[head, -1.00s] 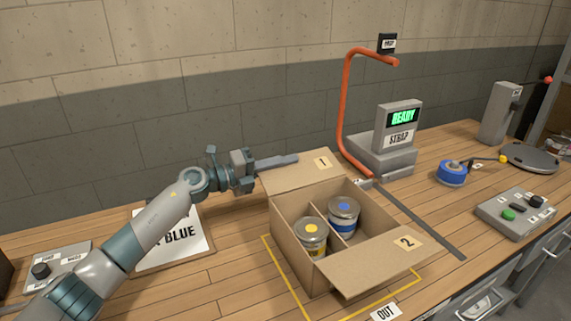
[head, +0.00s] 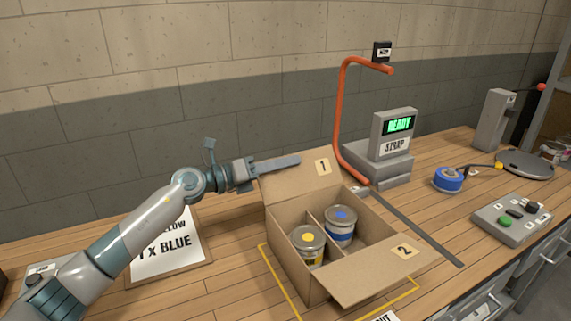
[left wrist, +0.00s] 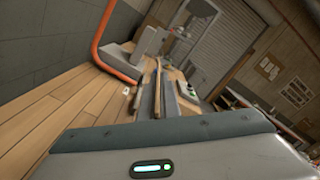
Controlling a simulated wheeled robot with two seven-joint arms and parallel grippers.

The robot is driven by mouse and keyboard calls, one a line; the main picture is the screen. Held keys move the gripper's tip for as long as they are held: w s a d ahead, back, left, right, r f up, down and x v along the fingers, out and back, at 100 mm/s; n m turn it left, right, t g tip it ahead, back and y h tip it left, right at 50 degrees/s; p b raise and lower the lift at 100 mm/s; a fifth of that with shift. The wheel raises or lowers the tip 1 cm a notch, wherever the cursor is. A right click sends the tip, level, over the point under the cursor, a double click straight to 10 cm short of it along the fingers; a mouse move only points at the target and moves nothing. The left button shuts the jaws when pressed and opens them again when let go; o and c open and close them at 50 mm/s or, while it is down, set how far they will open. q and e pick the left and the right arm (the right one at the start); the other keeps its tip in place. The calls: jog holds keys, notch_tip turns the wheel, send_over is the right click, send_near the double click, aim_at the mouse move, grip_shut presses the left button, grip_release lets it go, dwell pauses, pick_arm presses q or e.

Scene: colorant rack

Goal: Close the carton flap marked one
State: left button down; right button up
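The open carton (head: 290,265) stands on the bench. Its flap marked 1 (head: 300,180) is at the far side, standing up and leaning back from the opening. The flap marked 2 (head: 375,270) is folded outward at the near right side. Inside are a yellow-marked can (head: 307,240) and a blue-marked can (head: 341,225), with a divider between. My left gripper (head: 285,163) reaches in from the left, its fingers together like one bar, behind flap 1's upper edge. Whether it touches the flap is unclear. My right gripper is not in view.
An orange arch (head: 342,110) and a strap machine (head: 392,140) reading READY stand behind right. A blue tape roll (head: 448,179) and a button box (head: 510,220) are at right.

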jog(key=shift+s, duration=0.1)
pick_arm(q)
jog(key=c, duration=2)
grip_release()
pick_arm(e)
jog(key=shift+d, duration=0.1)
pick_arm(q)
jog(key=shift+a, duration=0.1)
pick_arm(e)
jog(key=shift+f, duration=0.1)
pick_arm(q)
jog(key=shift+s+a+f, duration=0.1)
jog(key=shift+s+a, duration=0.1)
jog(key=shift+a, duration=0.25)
jog(key=b+v, duration=0.3)
jog(key=v, duration=1.3)
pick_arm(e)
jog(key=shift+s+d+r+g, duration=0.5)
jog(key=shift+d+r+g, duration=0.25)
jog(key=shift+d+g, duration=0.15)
pick_arm(q)
jog(key=shift+s+a, duration=0.1)
